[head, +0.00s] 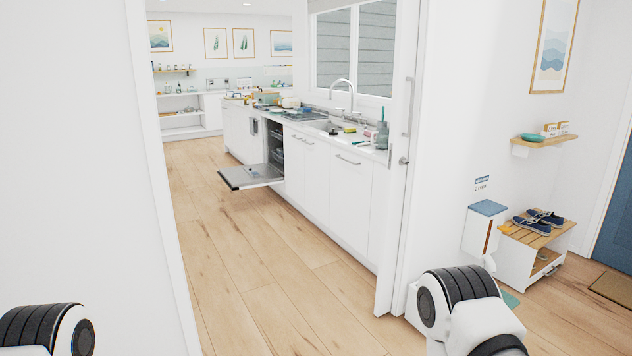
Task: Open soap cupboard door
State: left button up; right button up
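White cupboard fronts (350,200) run below the sink counter in the room past the doorway. One wide front near the counter's close end has a bar handle (349,160). All of these fronts look shut. I cannot tell which one is the soap cupboard. Only dark-banded white joints of my two arms show at the bottom left and bottom right. Neither gripper is in view, and both arms are well apart from the cupboards.
An open dishwasher door (252,176) sticks out low over the floor. The doorway is framed by a wall at left and a white sliding door (404,150) at right. A shoe bench (530,245) and bin (484,228) stand at right. The wooden floor (255,270) through the doorway is clear.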

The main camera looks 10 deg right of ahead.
aim_at(317, 150)
jog(key=i+l+z, duration=0.1)
jog(key=i+z, duration=0.2)
jog(key=i, duration=0.65)
jog(key=i+j+z, duration=0.15)
jog(key=i+z, duration=0.2)
jog(key=i, duration=0.6)
jog(key=i+u, duration=0.2)
jog(key=i, duration=0.35)
jog(key=i+u, duration=0.25)
jog(key=i, duration=0.3)
jog(key=i+l+u, duration=0.2)
jog(key=i, duration=0.35)
jog(key=i+l+u, duration=0.1)
jog(key=i+u, duration=0.15)
jog(key=i, duration=0.3)
jog(key=i+j+z, duration=0.35)
jog(key=i, duration=0.25)
jog(key=i+j+z, duration=0.3)
jog(key=i, duration=0.3)
